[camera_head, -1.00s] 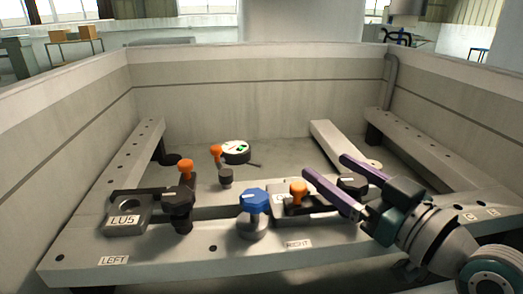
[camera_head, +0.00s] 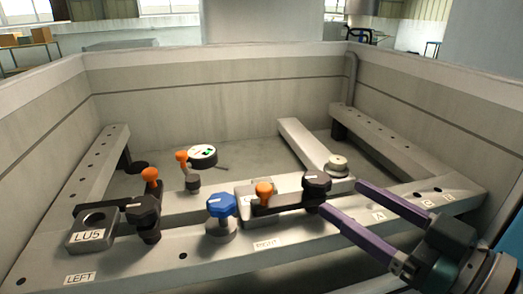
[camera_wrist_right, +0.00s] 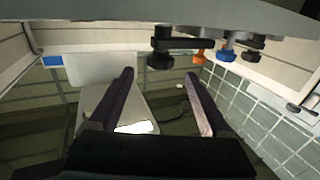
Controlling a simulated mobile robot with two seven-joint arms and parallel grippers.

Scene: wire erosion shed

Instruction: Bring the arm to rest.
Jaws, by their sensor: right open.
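My right gripper (camera_head: 340,206) comes in from the lower right in the head view. Its two purple fingers are spread apart with nothing between them. It sits to the right of the clamp with the black knob (camera_head: 316,180) and the orange handle (camera_head: 264,191), above the front beam near the labels A and C. In the right wrist view the gripper's fingers (camera_wrist_right: 160,100) show dark and apart, with the clamps (camera_wrist_right: 165,45) beyond them. My left gripper does not show.
A blue knob (camera_head: 221,206) stands on the front beam (camera_head: 215,262). A block marked LU5 (camera_head: 92,234) is clamped at the left. A round dial gauge (camera_head: 202,155) stands behind. Grey tank walls (camera_head: 230,85) enclose the beams; the tank floor behind is mostly clear.

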